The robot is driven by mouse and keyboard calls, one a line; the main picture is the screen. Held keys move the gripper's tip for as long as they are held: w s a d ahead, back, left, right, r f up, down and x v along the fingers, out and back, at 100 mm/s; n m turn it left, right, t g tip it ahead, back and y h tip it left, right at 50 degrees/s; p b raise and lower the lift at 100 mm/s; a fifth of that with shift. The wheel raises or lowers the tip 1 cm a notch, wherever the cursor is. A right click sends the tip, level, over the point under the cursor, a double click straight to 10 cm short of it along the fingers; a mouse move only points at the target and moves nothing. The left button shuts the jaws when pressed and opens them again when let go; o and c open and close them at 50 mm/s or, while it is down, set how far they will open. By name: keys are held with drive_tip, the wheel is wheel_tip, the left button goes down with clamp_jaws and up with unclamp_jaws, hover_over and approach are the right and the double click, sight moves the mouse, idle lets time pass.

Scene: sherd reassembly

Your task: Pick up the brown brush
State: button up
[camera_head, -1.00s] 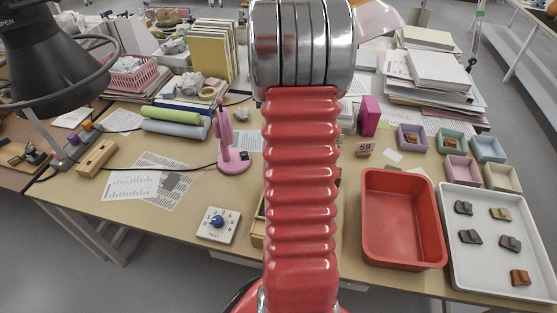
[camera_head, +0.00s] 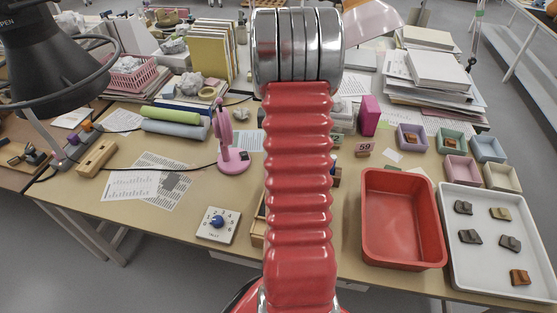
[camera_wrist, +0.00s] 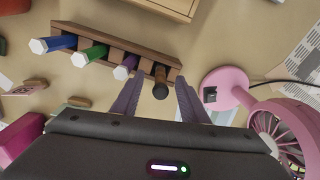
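The brown brush (camera_wrist: 161,82) stands in the rightmost part of a brown wooden rack (camera_wrist: 113,38) in the wrist view, its dark round end toward the camera. My gripper (camera_wrist: 158,92) is open, one finger on each side of the brush end. I cannot tell whether either finger touches it. A blue (camera_wrist: 52,44), a green (camera_wrist: 89,54) and a purple (camera_wrist: 126,66) handled tool with pale six-sided ends sit in the same rack to the left. In the head view my arm hides the gripper and the brush.
A pink desk fan (camera_wrist: 280,125) stands close to the right of the gripper. A wooden box (camera_wrist: 175,6) lies beyond the rack. In the head view a red bin (camera_head: 402,262) and a white tray (camera_head: 460,276) of sherds are at right. A dial box (camera_head: 218,225) is at left.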

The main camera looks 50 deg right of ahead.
wheel_tip(320, 180, down, 4)
drive_tip(key=shift+d+r, duration=0.1)
drive_tip(key=shift+r, duration=0.15)
drive_tip(key=shift+c, duration=0.6)
clamp_jaws()
